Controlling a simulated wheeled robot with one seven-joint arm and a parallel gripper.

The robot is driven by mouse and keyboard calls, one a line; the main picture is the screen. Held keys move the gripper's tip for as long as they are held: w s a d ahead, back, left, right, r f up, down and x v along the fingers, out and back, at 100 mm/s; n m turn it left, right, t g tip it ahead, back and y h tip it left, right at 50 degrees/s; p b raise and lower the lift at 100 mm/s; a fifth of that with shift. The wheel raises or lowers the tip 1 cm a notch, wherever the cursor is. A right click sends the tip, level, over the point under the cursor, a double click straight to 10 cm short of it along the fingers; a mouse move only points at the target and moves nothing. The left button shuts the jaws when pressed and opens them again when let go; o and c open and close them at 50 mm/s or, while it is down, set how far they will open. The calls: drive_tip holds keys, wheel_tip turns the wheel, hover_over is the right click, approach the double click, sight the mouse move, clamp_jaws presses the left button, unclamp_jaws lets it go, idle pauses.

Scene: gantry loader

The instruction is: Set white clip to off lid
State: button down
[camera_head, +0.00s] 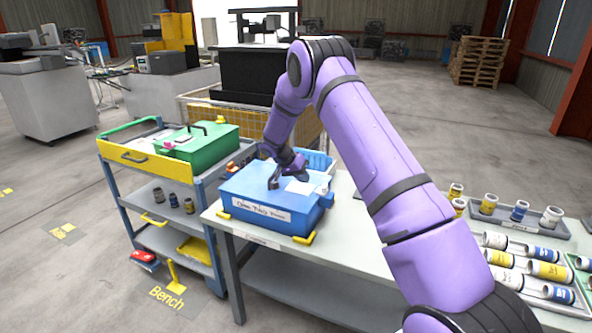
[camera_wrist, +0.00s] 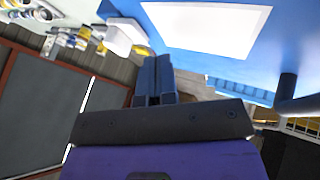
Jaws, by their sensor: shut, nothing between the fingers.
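The blue case (camera_head: 255,213) stands on the grey bench with its lid (camera_head: 250,182) down. A white sheet (camera_head: 300,187) lies on the lid; it also shows in the wrist view (camera_wrist: 208,27). A white clip (camera_wrist: 126,36) sits at the lid's edge in the wrist view, upper left of centre; I cannot tell its setting. My gripper (camera_wrist: 154,62) is shut and empty, its fingertips close beside the clip; I cannot tell whether they touch. In the head view my gripper (camera_head: 296,170) is over the lid's far right part, partly hidden by my wrist.
A dark handle (camera_wrist: 298,98) rises from the lid. Yellow corner stops (camera_head: 305,238) flank the case. A trolley with a green case (camera_head: 200,148) stands at left. Trays of cans and jars (camera_head: 530,262) fill the bench's right part. A blue basket (camera_head: 318,160) lies behind the case.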

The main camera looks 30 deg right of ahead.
sight(325, 186)
drive_tip(key=s+d, duration=0.1)
drive_tip(key=s+d+f, duration=0.1)
drive_tip(key=d, duration=0.1)
drive_tip(key=shift+s, duration=0.35)
drive_tip(key=shift+s+d, duration=0.15)
drive_tip(key=shift+s, duration=0.15)
drive_tip(key=shift+s+d, duration=0.85)
drive_tip(key=shift+s, duration=0.25)
